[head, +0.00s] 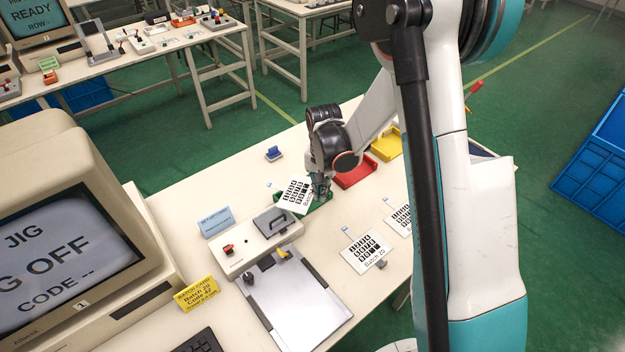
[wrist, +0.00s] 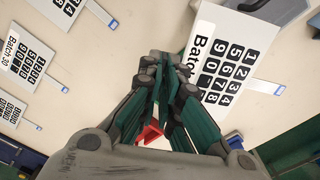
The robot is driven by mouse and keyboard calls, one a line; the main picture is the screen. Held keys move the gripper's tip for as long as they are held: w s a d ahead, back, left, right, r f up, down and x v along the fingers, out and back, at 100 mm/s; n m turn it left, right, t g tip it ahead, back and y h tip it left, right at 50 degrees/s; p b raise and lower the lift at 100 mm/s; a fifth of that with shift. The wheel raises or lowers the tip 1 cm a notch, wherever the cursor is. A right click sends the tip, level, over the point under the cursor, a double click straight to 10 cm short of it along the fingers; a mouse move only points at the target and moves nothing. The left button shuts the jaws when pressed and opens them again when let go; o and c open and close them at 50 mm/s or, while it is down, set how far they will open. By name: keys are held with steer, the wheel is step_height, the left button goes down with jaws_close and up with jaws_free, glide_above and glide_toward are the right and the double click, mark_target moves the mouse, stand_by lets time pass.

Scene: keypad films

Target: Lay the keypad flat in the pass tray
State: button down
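A white keypad (head: 294,193) with black number keys and the word "Batch" is at my gripper (head: 320,190), tilted over the green tray (head: 318,204). In the wrist view the keypad (wrist: 226,62) is right of the fingertips and looks larger than the other keypads, so it seems raised. My gripper's fingers (wrist: 165,65) are closed together at the keypad's label edge; the exact grip spot is hidden. The green tray is mostly hidden under the keypad and gripper. No tray label is readable, so I cannot tell which is the pass tray.
A red tray (head: 354,174) and a yellow tray (head: 387,144) stand right of the green one. Other keypads, including a Batch 20 one (head: 366,248), lie in front. A test jig (head: 262,240), a clipboard-like plate (head: 300,305) and a monitor (head: 70,240) stand left.

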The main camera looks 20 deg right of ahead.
steer(key=w+m+p, duration=0.1)
steer(key=m, duration=0.1)
steer(key=w+f+m, duration=0.1)
steer(key=m, duration=0.1)
steer(key=w+m+p, duration=0.1)
steer(key=m, duration=0.1)
steer(key=shift+w+f+m+p, duration=0.2)
steer(key=shift+f+m+p, duration=0.1)
steer(key=shift+b, duration=0.35)
step_height(320, 180, down, 8)
steer(key=b, duration=0.6)
steer(key=shift+f+b, duration=0.1)
steer(key=shift+b, duration=0.3)
steer(key=shift+f+b, duration=0.35)
steer(key=shift+b, duration=0.1)
stand_by(0.3)
steer(key=c, duration=1.7)
jaws_free()
